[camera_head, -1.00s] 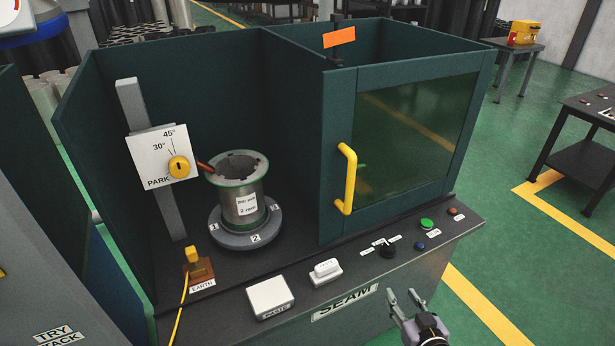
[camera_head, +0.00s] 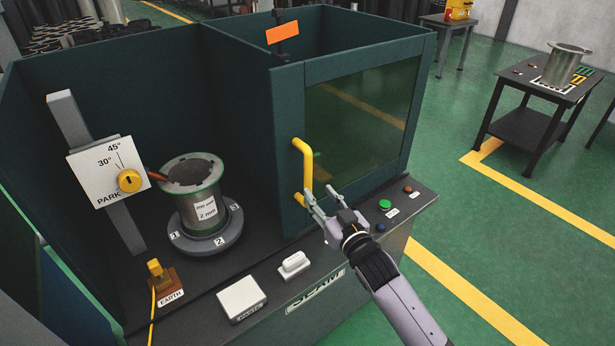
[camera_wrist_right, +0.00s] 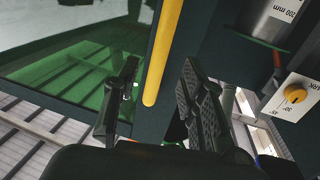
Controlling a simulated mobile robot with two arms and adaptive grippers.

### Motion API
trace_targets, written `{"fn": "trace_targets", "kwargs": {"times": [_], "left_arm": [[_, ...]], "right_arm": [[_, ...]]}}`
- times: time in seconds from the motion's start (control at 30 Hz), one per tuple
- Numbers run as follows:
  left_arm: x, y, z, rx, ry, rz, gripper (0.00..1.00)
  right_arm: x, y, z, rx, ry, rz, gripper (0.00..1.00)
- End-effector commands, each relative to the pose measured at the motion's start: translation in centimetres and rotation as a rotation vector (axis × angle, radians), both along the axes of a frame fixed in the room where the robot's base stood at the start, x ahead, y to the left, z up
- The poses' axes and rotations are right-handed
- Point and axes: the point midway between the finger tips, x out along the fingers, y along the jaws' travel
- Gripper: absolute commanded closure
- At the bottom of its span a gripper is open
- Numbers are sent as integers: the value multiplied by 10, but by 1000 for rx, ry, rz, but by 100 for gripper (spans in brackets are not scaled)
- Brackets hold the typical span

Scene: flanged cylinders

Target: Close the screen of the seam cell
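The seam cell's screen (camera_head: 360,120) is a dark frame with a tinted green window. It stands across the right part of the cell; the left part is open at the front. Its yellow upright handle (camera_head: 304,168) is on its left edge. My right gripper (camera_head: 313,198) is open at the lower end of the handle. In the right wrist view the handle (camera_wrist_right: 164,50) runs between the two open fingers (camera_wrist_right: 158,95), with clear space on both sides; I cannot tell how deep it sits between them. My left gripper is not in view.
A flanged cylinder (camera_head: 205,207) stands on a numbered turntable (camera_head: 190,247) in the open left part. An angle dial (camera_head: 107,172), an earth clamp (camera_head: 157,273), a white box (camera_head: 241,299) and buttons (camera_head: 384,204) are near. A side table (camera_head: 525,95) stands at right.

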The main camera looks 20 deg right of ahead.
Motion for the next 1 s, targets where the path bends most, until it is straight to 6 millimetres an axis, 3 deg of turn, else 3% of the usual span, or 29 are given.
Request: {"fn": "trace_targets", "kwargs": {"times": [0.2,0.4,0.87,1.0], "left_arm": [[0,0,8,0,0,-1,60],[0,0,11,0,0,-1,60],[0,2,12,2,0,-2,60],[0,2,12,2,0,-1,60]], "right_arm": [[41,6,2,1,1,0,62],[65,10,0,0,1,0,62],[74,12,-1,0,1,1,62],[74,12,-1,0,1,0,71]]}}
